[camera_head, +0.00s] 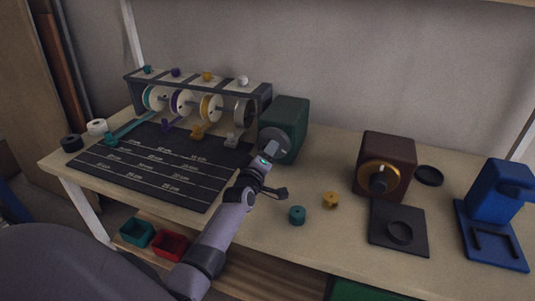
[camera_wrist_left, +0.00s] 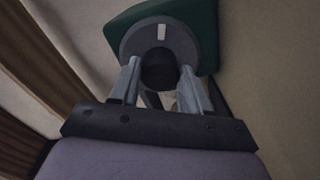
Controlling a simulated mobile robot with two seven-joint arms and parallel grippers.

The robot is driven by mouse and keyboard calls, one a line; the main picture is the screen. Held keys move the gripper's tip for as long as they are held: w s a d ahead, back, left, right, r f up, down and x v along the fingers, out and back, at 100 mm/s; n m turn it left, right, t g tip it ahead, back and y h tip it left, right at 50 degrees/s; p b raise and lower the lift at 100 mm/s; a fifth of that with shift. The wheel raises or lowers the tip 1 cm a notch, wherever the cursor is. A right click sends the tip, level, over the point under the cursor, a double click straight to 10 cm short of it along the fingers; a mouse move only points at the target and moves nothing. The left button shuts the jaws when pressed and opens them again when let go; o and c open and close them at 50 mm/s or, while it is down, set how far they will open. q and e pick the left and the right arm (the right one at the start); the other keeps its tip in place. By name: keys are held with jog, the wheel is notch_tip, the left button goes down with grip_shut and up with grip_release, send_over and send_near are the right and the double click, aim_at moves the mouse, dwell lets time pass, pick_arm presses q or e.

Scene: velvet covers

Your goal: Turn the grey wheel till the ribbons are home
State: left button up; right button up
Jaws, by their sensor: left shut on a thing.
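The grey wheel (camera_head: 275,140) is on the front of a green box (camera_head: 289,117). In the left wrist view the wheel (camera_wrist_left: 131,42) shows a pale mark at its top and a dark round hub. My left gripper (camera_head: 270,152) is at the wheel, its fingers (camera_wrist_left: 160,76) shut on the hub, one on each side. A rack (camera_head: 196,87) left of the box holds teal, purple, yellow and white spools. The teal ribbon (camera_head: 130,128) stretches out over the dark mat's back left. The purple (camera_head: 167,125), yellow (camera_head: 198,131) and white (camera_head: 232,140) ribbon ends hang close below their spools.
The dark marked mat (camera_head: 150,181) lies before the rack. A teal cylinder (camera_head: 297,215) and a yellow piece (camera_head: 330,200) stand right of my arm. A brown box (camera_head: 386,152) with a gold ring and a blue stand (camera_head: 497,195) are farther right.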

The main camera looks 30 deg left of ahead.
pick_arm(q)
jog(key=o, duration=1.1)
jog(key=shift+w, duration=0.1)
jog(key=shift+c, duration=0.2)
jog(key=shift+p+v, duration=0.3)
jog(key=shift+v, duration=3.35)
